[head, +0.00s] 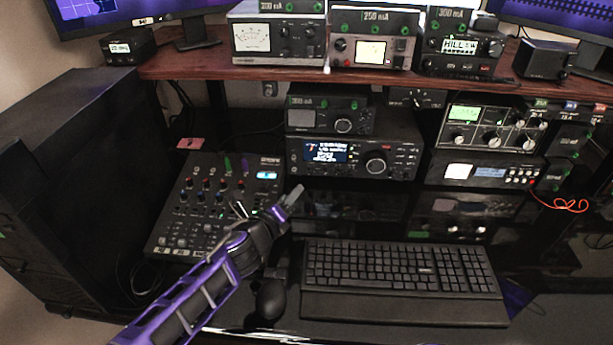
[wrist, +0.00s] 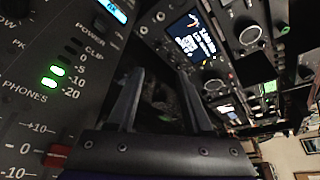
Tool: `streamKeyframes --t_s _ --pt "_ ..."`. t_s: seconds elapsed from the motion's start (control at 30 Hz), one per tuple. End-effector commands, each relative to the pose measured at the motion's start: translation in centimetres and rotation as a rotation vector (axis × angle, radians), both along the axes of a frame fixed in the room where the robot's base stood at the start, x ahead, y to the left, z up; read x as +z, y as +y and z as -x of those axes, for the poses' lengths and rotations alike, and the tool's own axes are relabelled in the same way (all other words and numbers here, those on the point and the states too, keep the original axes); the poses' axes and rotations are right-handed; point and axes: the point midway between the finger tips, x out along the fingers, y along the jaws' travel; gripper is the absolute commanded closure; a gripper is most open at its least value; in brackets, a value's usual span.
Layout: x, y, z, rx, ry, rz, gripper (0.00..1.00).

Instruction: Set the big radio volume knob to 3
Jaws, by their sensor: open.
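The radio (head: 352,158) is a black unit with a lit display on the shelf behind the keyboard. Its big round knob (head: 376,166) has a pale ring and sits right of the display. Any number marks around it are too small to read. In the wrist view the lit radio display (wrist: 190,38) and a large round knob (wrist: 247,35) show beyond the fingers. My gripper (head: 294,196) is open and empty, in front of and to the left of the radio, near the mixer's right edge. In the wrist view its two fingers (wrist: 158,85) stand apart, not touching the knob.
A mixer (head: 172,222) with small coloured knobs lies left of my gripper. A keyboard (head: 400,300) and a mouse (head: 270,298) are in front. A smaller unit (head: 305,122) sits on the radio. More equipment (head: 490,135) stands to the right, under a wooden shelf (head: 200,66).

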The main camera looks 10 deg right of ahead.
Motion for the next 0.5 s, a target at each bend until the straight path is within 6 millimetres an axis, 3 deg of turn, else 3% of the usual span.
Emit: streamKeyframes --t_s 0.5 --pt "-2.9 -5.4 -8.7 -0.004 -0.001 -0.002 0.49"
